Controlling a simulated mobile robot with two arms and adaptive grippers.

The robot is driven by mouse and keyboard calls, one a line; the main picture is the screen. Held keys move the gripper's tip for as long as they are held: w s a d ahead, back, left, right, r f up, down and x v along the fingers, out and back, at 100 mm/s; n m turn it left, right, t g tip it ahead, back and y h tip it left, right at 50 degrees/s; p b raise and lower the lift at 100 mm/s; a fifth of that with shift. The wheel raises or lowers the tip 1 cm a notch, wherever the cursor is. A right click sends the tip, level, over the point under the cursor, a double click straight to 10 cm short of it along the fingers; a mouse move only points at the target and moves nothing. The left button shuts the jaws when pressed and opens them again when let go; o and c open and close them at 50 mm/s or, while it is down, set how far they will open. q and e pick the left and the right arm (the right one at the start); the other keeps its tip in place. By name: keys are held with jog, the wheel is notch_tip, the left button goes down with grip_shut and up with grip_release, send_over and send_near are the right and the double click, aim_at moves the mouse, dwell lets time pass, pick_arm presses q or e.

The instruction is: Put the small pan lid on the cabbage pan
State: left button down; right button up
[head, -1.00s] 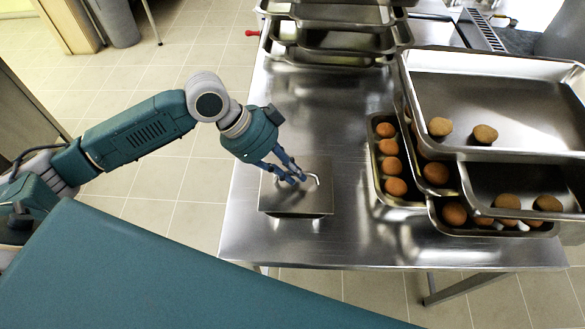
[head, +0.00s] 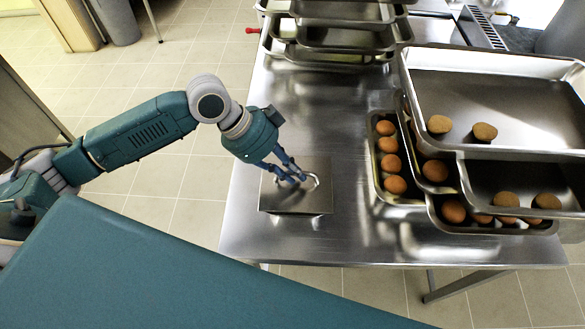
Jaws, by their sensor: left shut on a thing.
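The small pan lid (head: 282,201) is a square, shiny metal plate with a bent handle on top. It is near the front left part of the steel table. My left gripper (head: 303,178) reaches over it from the left, with its blue fingers shut on the lid's handle (head: 316,182). The lid looks level. I cannot tell whether it touches the table. I cannot make out a pan with cabbage in it. My right gripper is not in view.
The steel table (head: 345,235) is clear around the lid. To the right, a narrow pan (head: 373,165) holds brown round items, beside several overlapping pans and a large tray (head: 520,85). Stacked trays (head: 340,38) stand at the back.

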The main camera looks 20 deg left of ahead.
pick_arm(q)
jog(key=shift+p, duration=0.4)
dwell(0.4)
jog(key=shift+f, duration=0.1)
dwell(0.4)
jog(key=shift+f, duration=0.4)
jog(key=c, duration=1.6)
grip_release()
jog(key=v, duration=1.2)
